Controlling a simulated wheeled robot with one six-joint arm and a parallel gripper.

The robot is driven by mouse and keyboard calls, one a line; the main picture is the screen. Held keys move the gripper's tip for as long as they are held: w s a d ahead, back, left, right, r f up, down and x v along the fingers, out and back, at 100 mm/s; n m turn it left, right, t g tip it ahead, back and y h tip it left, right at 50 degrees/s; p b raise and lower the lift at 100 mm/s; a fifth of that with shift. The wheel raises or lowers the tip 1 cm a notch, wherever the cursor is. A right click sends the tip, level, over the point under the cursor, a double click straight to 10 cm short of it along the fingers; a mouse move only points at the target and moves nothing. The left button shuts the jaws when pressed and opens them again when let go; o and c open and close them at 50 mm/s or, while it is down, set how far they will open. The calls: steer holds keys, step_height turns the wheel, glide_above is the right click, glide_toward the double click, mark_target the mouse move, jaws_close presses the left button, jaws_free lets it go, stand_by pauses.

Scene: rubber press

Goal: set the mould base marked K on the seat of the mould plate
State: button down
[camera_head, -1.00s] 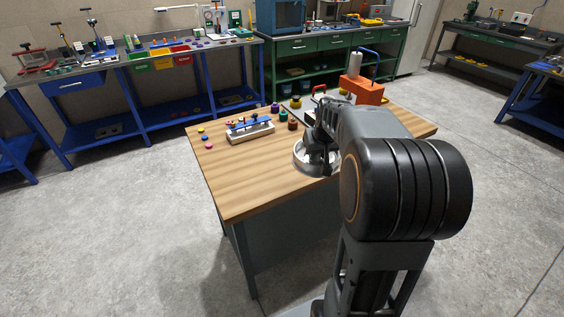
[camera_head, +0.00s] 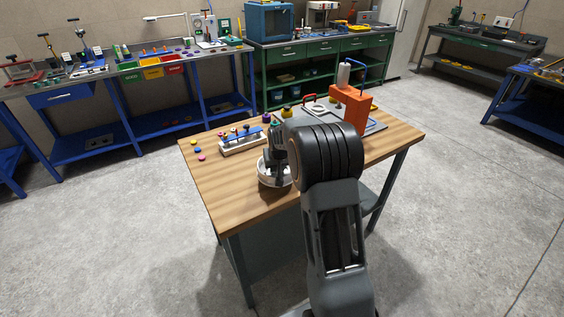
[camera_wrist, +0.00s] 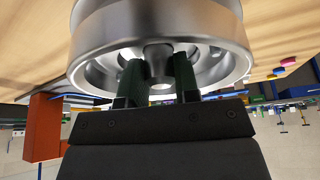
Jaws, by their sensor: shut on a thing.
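A silver round metal piece (camera_wrist: 88,65), with a rim, openings and a central stem, fills the top of the wrist view. I take it for the mould base; no letter K is readable. My gripper (camera_wrist: 157,75) has its two dark fingers on either side of the stem and is shut on it. In the head view the piece (camera_head: 265,176) is low over the front-middle of the wooden table, partly behind my arm; I cannot tell if it touches. A pale plate with a round opening and red handle (camera_head: 318,110), perhaps the mould plate, lies farther back, by the orange press.
An orange press (camera_head: 350,110) with a blue handle stands at the table's back right. A white rack with a blue top (camera_head: 243,142) stands left of the held piece. Small coloured discs (camera_head: 196,146) lie left of it, and coloured knobs behind. The table's front left is clear.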

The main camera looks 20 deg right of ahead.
mark_target(276, 172)
steer(key=shift+w+a+f, duration=0.15)
steer(key=shift+w+f, duration=0.25)
steer(key=shift+f, duration=1.45)
steer(key=c, duration=1.3)
jaws_free()
steer(key=shift+f, duration=0.25)
steer(key=o, duration=0.5)
steer(key=shift+s, duration=0.1)
steer(key=shift+c, duration=0.2)
steer(key=shift+r, duration=0.15)
